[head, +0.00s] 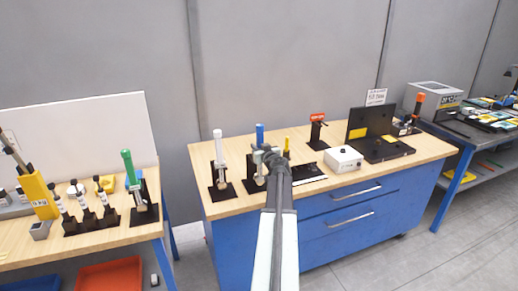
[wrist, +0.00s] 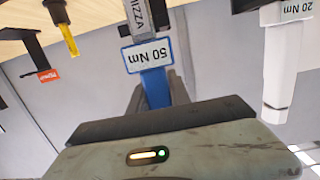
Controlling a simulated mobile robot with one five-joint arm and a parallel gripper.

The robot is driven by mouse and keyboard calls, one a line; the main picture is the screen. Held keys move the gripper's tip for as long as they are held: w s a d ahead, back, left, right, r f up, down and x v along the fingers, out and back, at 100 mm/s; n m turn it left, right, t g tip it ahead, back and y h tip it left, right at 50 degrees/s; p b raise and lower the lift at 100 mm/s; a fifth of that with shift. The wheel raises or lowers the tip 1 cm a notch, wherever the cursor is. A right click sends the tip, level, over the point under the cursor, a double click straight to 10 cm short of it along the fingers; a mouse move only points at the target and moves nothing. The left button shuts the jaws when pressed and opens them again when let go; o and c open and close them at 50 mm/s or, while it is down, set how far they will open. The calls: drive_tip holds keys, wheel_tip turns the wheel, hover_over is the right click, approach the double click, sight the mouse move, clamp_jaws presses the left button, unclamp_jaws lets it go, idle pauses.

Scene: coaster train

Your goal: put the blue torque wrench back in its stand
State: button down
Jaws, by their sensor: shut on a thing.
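The blue torque wrench (head: 260,133) is upright over the blue bench, its blue handle up. In the wrist view, which looks upside down, its blue handle (wrist: 156,88) and "50 Nm" label lie between the jaws. My gripper (head: 266,152) is shut on the handle; the jaws also show in the wrist view (wrist: 155,95). A black stand (head: 254,185) is on the bench top just below and behind my gripper. The arm hides part of the stand and the wrench's lower end, so I cannot tell whether the wrench is seated.
A white-handled wrench (head: 218,150) stands left in its own black stand. A yellow-handled tool (head: 287,146) is close on the right. A red-topped tool (head: 318,118), a white box (head: 344,159) and a black fixture (head: 388,149) are farther right. A green-handled wrench (head: 128,168) is on the left bench.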

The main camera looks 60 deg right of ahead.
drive_tip(key=shift+r+x, duration=0.15)
drive_tip(key=shift+x, duration=0.75)
drive_tip(key=shift+r+x, duration=0.1)
drive_tip(key=shift+x, duration=0.8)
drive_tip(key=shift+w+d, duration=0.1)
drive_tip(key=shift+f+b, duration=0.7)
drive_tip(key=shift+b, duration=0.05)
idle(0.6)
drive_tip(key=c, duration=1.1)
unclamp_jaws()
drive_tip(key=p+v, duration=0.1)
drive_tip(key=v, duration=0.7)
drive_tip(key=shift+w, duration=0.1)
